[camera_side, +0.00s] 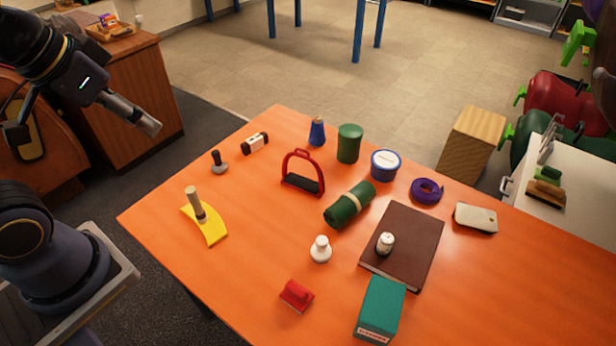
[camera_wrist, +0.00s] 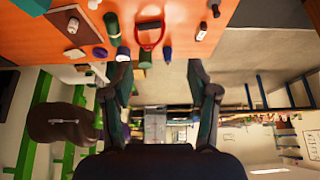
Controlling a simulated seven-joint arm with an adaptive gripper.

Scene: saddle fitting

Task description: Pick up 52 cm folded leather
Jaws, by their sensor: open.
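The folded leather (camera_side: 420,235) is a flat dark brown rectangle lying on the orange table, right of its middle.
A teal box (camera_side: 381,309) stands near the leather's front edge. A blue tin (camera_side: 385,165), a purple coil (camera_side: 427,191) and a pale block (camera_side: 476,218) are behind and right. The front-left table is mostly clear.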

